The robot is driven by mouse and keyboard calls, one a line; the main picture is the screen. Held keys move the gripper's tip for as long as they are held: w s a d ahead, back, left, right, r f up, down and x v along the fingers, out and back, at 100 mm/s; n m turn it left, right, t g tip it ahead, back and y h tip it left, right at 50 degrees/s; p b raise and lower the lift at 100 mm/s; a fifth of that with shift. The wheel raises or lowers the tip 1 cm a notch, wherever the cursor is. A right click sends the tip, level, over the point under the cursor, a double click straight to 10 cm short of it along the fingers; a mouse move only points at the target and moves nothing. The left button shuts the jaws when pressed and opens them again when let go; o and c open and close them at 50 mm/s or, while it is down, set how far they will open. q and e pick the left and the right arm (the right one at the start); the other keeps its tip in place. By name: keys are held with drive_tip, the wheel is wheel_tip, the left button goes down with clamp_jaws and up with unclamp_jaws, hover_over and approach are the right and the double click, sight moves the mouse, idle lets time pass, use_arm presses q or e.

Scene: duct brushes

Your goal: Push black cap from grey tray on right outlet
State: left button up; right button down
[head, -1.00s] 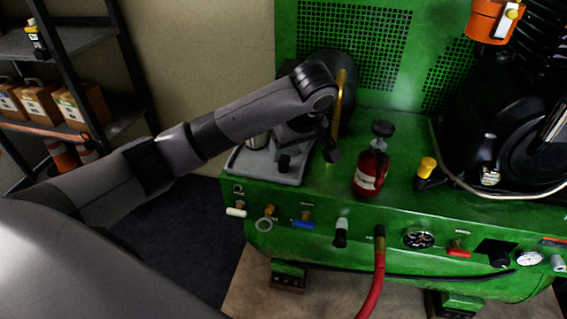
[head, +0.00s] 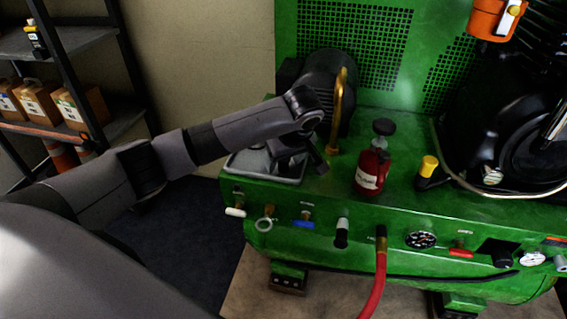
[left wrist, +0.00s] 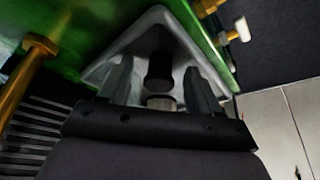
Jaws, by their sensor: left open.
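The grey tray (head: 240,166) sits on the left end of the green machine's top. In the left wrist view the tray (left wrist: 100,73) lies under my left gripper (left wrist: 160,82). The black cap (left wrist: 158,68) stands in the tray between the two open fingers, with a visible gap on each side. A silvery cylinder (left wrist: 161,102) is close to it, nearer the palm. In the head view my left gripper (head: 283,160) is over the tray and hides the cap. The front panel carries several fittings, including a silver one with a black end (head: 342,232); which one is the right outlet I cannot tell.
A red bottle (head: 371,170) with a black top stands right of the tray. A brass pipe (head: 338,100) rises close behind my gripper. A red hose (head: 379,275) hangs from the front panel. A blue-handled valve (head: 304,223) is below the tray.

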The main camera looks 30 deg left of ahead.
use_arm(q)
drive_tip(key=c, duration=1.1)
use_arm(e)
drive_tip(key=shift+d+f, duration=0.1)
drive_tip(key=shift+f, duration=0.05)
use_arm(q)
drive_tip(key=shift+o, duration=0.2)
